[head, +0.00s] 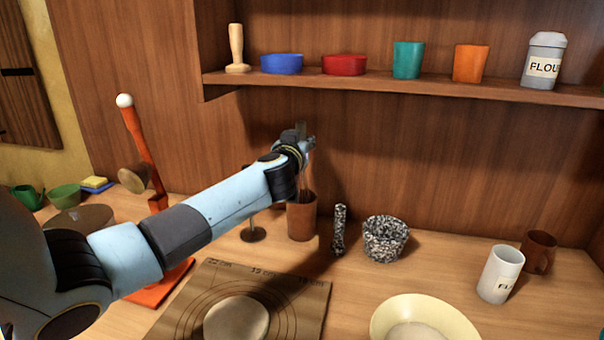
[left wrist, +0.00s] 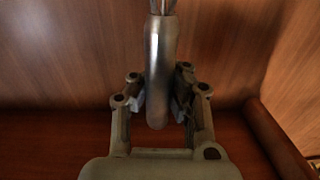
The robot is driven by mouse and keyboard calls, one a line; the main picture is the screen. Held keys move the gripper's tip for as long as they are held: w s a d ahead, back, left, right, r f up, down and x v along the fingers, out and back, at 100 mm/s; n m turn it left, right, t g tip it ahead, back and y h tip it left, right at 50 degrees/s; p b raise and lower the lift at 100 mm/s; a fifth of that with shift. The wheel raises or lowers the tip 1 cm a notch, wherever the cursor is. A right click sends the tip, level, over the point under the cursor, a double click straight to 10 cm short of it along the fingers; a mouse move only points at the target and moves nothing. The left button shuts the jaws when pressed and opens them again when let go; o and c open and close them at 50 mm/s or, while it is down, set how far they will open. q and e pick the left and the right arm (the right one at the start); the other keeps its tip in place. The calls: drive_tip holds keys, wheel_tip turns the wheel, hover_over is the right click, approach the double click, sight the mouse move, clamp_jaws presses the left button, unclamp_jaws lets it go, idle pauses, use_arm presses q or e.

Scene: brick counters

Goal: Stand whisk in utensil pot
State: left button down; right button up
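The whisk has a smooth metal handle (left wrist: 160,75), with its wires at the top edge of the left wrist view. My left gripper (head: 303,142) has its fingers on both sides of the handle and holds it; it also shows in the left wrist view (left wrist: 159,103). In the head view the gripper is above the brown utensil pot (head: 302,222), near the back wall. Thin whisk wires (head: 306,178) reach down toward the pot's mouth. I cannot tell whether they are inside the rim. My right gripper is not in view.
A speckled pestle (head: 339,230) and mortar (head: 385,239) stand right of the pot. A marked mat (head: 200,290), a cream bowl (head: 455,312) and a flour mug (head: 499,274) are nearer. The shelf (head: 400,86) overhangs behind. An orange stand (head: 142,140) is left.

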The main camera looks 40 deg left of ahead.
use_arm(q)
wheel_tip(320, 180, down, 6)
drive_tip(key=b, duration=0.3)
drive_tip(key=shift+f, duration=0.25)
drive_tip(key=shift+w+f+b, duration=0.2)
drive_tip(key=shift+f+b, duration=0.1)
drive_tip(key=shift+b, duration=0.25)
drive_tip(key=shift+f, duration=0.1)
drive_tip(key=c, duration=1.4)
unclamp_jaws()
